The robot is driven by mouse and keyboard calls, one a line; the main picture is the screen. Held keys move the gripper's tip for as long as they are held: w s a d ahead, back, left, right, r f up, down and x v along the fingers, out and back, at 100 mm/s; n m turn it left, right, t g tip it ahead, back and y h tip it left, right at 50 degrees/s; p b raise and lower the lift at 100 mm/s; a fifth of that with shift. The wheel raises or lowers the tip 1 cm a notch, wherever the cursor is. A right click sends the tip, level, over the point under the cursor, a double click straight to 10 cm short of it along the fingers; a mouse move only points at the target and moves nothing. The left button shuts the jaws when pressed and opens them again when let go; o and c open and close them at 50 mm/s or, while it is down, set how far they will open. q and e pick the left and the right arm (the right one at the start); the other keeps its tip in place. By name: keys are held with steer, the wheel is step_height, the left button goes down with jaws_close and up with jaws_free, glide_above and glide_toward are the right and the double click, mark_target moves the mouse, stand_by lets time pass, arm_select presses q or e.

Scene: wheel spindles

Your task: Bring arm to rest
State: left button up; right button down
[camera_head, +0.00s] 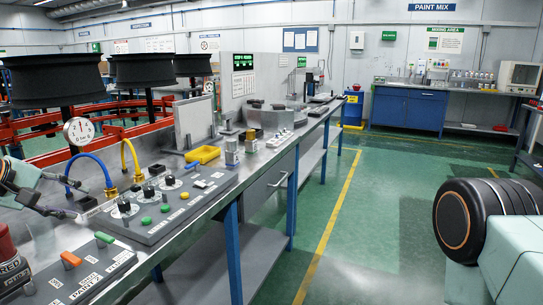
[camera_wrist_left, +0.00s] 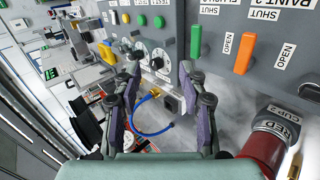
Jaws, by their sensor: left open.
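My left gripper (camera_head: 92,200) is at the left in the head view, over the bench beside the control panel (camera_head: 170,212). In the left wrist view the gripper (camera_wrist_left: 158,85) has its two fingers spread apart with nothing between them. A blue hose (camera_wrist_left: 155,132) and a yellow fitting lie beyond the fingers. The panel carries black knobs, coloured buttons, an orange lever (camera_head: 70,259) and a green lever (camera_head: 104,238). In the wrist view the orange lever (camera_wrist_left: 243,56) and green lever (camera_wrist_left: 196,42) are right of the fingers. My right gripper is not in view.
A red cup (camera_wrist_left: 262,142) labelled RED stands close to the gripper's right in the wrist view. A pressure gauge (camera_head: 78,131) and black wheels on spindles (camera_head: 55,78) stand behind the panel. Tyres (camera_head: 460,220) lie at right.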

arm_select(q)
steer(key=w+d+r+m+t, duration=0.2)
steer(key=w+d+r+t, duration=0.1)
steer(key=d, duration=0.1)
steer(key=d+f+m, duration=0.3)
steer(key=d+f, duration=0.3)
steer(key=d, duration=0.1)
steer(key=s+d+f+m+g+y, duration=0.1)
steer(key=s+d+f+g, duration=0.1)
steer(key=s+f, duration=0.35)
steer(key=s+d+f+m+g+y, duration=0.1)
steer(key=s+d+f, duration=0.15)
steer(key=f, duration=0.55)
steer(key=s+d+f+m+g, duration=0.1)
steer(key=s+f+g, duration=0.2)
steer(key=s+f, duration=0.4)
steer(key=s+d+f+m+g+y, duration=0.1)
steer(key=s+f, duration=0.6)
steer(key=s, duration=0.7)
steer(key=s+d+f+m+g, duration=0.2)
steer(key=s+f+m+g, duration=0.1)
steer(key=s+f, duration=0.4)
steer(key=s+g, duration=0.1)
steer(key=s, duration=0.2)
steer(key=shift+s+d+f+g+y, duration=0.3)
steer(key=shift+d+f+g+y, duration=0.05)
steer(key=shift+f+g+y, duration=0.05)
